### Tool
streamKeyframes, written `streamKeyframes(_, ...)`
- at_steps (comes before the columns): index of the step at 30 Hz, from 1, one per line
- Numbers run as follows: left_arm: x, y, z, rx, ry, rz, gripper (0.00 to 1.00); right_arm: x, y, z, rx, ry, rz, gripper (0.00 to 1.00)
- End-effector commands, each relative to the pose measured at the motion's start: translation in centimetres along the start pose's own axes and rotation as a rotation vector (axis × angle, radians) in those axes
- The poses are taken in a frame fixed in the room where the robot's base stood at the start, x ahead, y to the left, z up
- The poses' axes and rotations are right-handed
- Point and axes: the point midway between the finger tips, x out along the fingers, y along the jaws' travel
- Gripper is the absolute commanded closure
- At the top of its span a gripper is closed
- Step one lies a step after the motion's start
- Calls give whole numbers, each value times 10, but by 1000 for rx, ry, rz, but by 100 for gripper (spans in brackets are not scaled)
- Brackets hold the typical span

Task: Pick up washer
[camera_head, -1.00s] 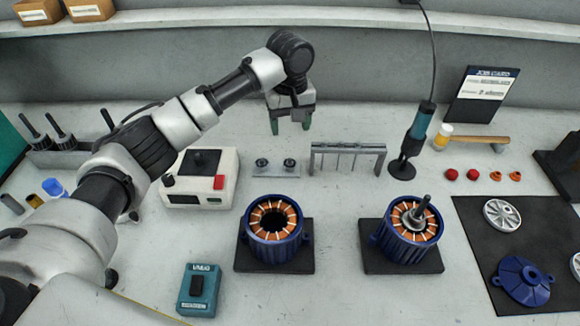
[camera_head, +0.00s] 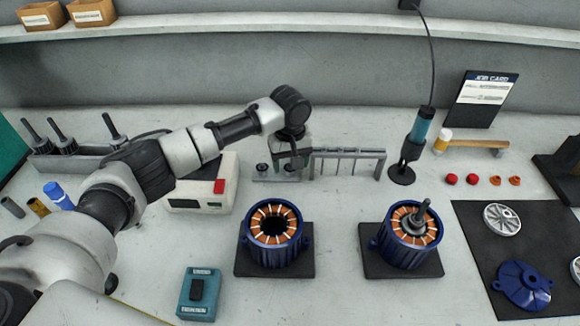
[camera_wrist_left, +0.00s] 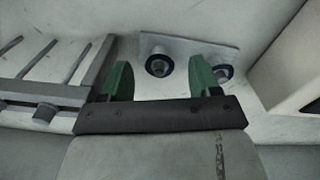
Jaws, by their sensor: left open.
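A small metal plate (camera_head: 262,178) with two short posts stands on the bench, left of a metal rack. In the left wrist view the plate (camera_wrist_left: 195,48) shows a dark ring-shaped washer (camera_wrist_left: 158,66) around one post and another washer (camera_wrist_left: 222,73) around the other. My left gripper (camera_head: 291,163) is over the plate's right part. In the wrist view its green fingers (camera_wrist_left: 160,82) are open and apart, with the first post and its washer between and just beyond them. Nothing is held. My right gripper is not in view.
The metal rack (camera_head: 347,153) with thin hanging rods stands close on the right of the gripper. A white box with a red button (camera_head: 219,187) is on the left. Two blue motor housings (camera_head: 273,236) (camera_head: 409,237) stand on black mats in front. A screwdriver (camera_head: 417,132) hangs in a stand.

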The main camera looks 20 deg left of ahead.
Motion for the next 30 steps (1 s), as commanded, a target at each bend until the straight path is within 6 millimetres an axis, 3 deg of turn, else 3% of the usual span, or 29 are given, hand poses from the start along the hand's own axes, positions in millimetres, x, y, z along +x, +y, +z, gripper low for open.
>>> streamKeyframes(17,1,0,0,1,0,0,38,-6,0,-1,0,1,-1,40)
streamKeyframes(25,2,0,0,1,0,-1,79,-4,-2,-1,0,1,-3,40)
streamKeyframes(30,2,0,0,1,-1,-2,83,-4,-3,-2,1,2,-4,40)
